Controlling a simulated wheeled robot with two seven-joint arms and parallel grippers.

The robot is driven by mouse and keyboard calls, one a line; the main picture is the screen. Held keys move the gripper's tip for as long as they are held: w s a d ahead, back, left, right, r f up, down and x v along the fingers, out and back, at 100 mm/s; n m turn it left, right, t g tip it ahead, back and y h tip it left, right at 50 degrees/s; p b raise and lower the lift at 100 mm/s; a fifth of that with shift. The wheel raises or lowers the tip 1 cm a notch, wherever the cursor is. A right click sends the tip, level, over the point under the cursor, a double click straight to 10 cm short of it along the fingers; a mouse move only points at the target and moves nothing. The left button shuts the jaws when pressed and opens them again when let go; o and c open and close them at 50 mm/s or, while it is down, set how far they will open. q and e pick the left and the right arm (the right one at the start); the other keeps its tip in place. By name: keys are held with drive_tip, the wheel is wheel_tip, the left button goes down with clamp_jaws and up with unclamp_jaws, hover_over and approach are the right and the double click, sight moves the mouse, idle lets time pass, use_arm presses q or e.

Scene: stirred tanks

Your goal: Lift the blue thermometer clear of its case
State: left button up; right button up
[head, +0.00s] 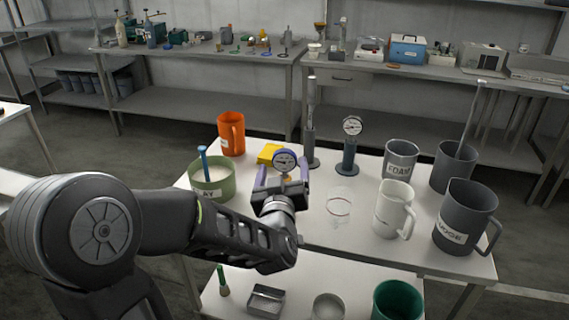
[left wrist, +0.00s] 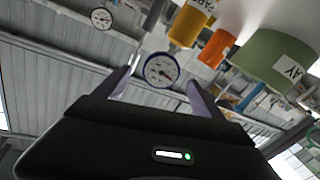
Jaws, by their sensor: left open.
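The blue-rimmed thermometer dial (head: 284,161) faces me at the middle of the white table. My left gripper (head: 282,172) is open with one purple-grey finger on each side of the dial in the picture. In the left wrist view the dial (left wrist: 161,70) also shows between the two spread fingers (left wrist: 163,74). I cannot tell whether either finger touches it. The stem and case below the dial are mostly hidden by my gripper. My right gripper is not in view.
A yellow object (head: 268,153), an orange jug (head: 231,134) and a green pot (head: 212,182) stand close to my left gripper. A grey-cased thermometer (head: 349,150), a white jug (head: 393,210) and dark jugs (head: 466,217) stand to the right.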

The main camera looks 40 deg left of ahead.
sight(284, 160)
use_arm(q)
drive_tip(key=p+x, duration=0.1)
drive_tip(key=x, duration=0.4)
drive_tip(key=shift+c, duration=0.4)
drive_tip(key=c, duration=1.4)
drive_tip(key=shift+c, duration=0.2)
wheel_tip(284, 160, up, 10)
drive_tip(key=shift+r+p, duration=0.1)
drive_tip(key=shift+p, duration=0.3)
